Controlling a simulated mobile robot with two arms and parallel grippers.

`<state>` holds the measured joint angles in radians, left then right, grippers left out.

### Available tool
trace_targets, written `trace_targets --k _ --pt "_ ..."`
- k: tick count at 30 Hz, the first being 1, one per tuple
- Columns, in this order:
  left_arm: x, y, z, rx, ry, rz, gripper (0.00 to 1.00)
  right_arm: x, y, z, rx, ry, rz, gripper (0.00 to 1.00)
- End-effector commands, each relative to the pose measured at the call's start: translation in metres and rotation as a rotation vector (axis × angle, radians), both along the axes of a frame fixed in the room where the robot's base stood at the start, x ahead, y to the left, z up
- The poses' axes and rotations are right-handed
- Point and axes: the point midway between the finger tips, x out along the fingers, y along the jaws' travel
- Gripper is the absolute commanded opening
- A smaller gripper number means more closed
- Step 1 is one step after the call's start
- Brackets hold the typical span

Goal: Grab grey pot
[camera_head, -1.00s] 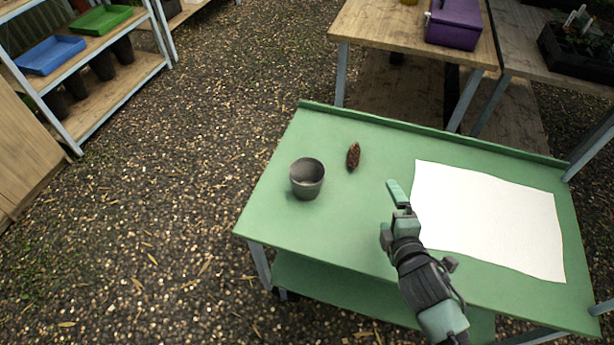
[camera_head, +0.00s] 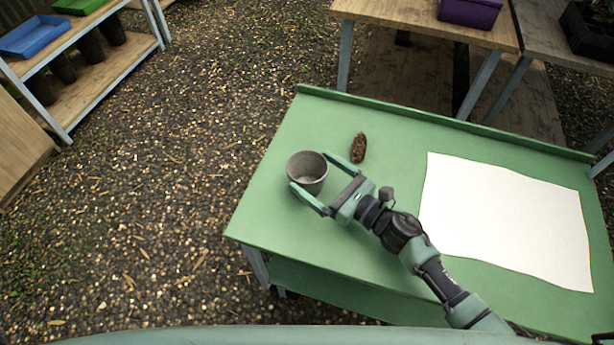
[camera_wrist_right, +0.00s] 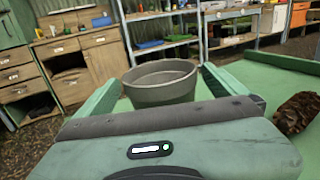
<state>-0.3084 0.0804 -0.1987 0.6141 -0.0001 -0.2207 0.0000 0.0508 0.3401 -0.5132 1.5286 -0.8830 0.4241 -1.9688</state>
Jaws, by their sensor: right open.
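The grey pot (camera_head: 308,171) stands upright and looks empty on the left part of the green table (camera_head: 270,215). My right gripper (camera_head: 308,171) is open, with one finger on each side of the pot's near part. In the right wrist view the pot (camera_wrist_right: 162,85) sits between the two fingers, and a gap shows beside its wall. I cannot tell whether either finger touches it. My left gripper is not in view.
A brown pine cone (camera_head: 358,148) lies just right of the pot, and also shows in the right wrist view (camera_wrist_right: 296,113). A white sheet (camera_head: 505,220) covers the table's right part. A raised lip (camera_head: 440,122) runs along the far edge.

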Motion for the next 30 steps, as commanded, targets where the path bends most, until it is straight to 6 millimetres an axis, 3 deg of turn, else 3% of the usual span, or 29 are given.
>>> trace_targets --k 6,14,20,30 --pt "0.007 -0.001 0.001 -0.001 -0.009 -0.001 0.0 0.017 0.022 -0.002 0.002 0.001 -0.001 1.0" --pt "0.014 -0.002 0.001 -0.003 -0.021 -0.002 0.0 0.019 0.024 -0.002 0.001 0.002 -0.001 1.0" --pt "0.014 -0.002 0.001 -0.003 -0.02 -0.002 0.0 0.019 0.024 -0.002 0.002 0.002 -0.002 0.48" --pt "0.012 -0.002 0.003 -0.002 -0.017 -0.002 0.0 0.019 0.024 0.003 0.002 0.001 -0.001 0.48"
